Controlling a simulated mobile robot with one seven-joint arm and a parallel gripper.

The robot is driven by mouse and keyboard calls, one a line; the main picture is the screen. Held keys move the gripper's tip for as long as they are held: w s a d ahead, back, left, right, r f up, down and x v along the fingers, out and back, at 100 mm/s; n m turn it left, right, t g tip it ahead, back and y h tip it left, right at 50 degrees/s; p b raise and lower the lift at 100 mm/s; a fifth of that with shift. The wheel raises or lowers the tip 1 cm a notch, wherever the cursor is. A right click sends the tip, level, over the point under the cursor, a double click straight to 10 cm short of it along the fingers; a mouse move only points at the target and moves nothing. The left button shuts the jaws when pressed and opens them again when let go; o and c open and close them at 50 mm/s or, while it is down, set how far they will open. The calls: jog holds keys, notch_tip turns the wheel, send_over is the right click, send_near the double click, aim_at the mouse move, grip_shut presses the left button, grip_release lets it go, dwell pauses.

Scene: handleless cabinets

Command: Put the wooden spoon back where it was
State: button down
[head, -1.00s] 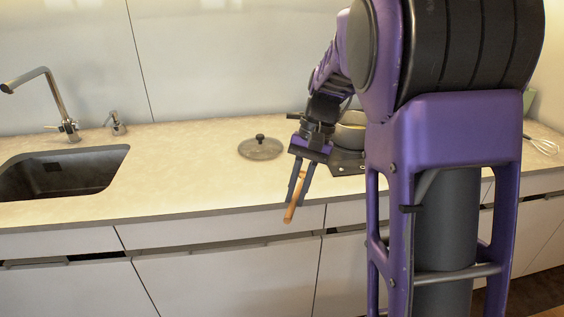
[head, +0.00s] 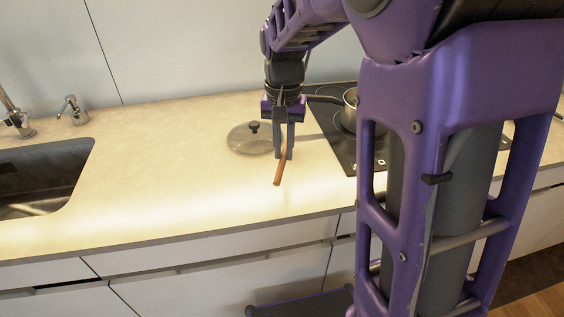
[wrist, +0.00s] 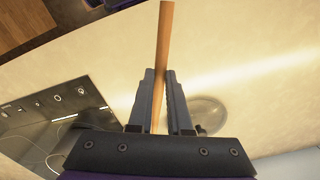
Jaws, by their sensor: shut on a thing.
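The wooden spoon (head: 279,170) is a thin orange-brown stick, held between the fingers of my gripper (head: 284,154). In the head view it hangs tilted down over the counter, in front of the pot lid. In the wrist view the spoon (wrist: 165,40) runs up from between the two fingertips of my gripper (wrist: 160,72) to the top edge of the picture. The fingers are shut on it. The part of the spoon inside the grip is hidden, and its bowl end cannot be made out. I cannot tell whether its tip touches the counter.
A glass lid (head: 250,138) with a black knob lies on the counter (head: 170,180) behind the gripper. A black cooktop (head: 340,140) with a pot (head: 349,110) is to the right, partly behind my arm. A sink (head: 40,180) is at left. The counter between sink and lid is clear.

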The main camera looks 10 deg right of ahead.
aim_at(284, 188)
notch_tip(284, 188, down, 8)
jog(key=shift+s+f+b, duration=0.1)
jog(key=shift+f+b, duration=0.15)
jog(key=shift+b, duration=0.4)
jog(key=c, duration=0.8)
grip_release()
jog(key=shift+c, duration=0.2)
notch_tip(284, 188, up, 12)
jog(key=shift+r+p, duration=0.1)
jog(key=shift+p, duration=1)
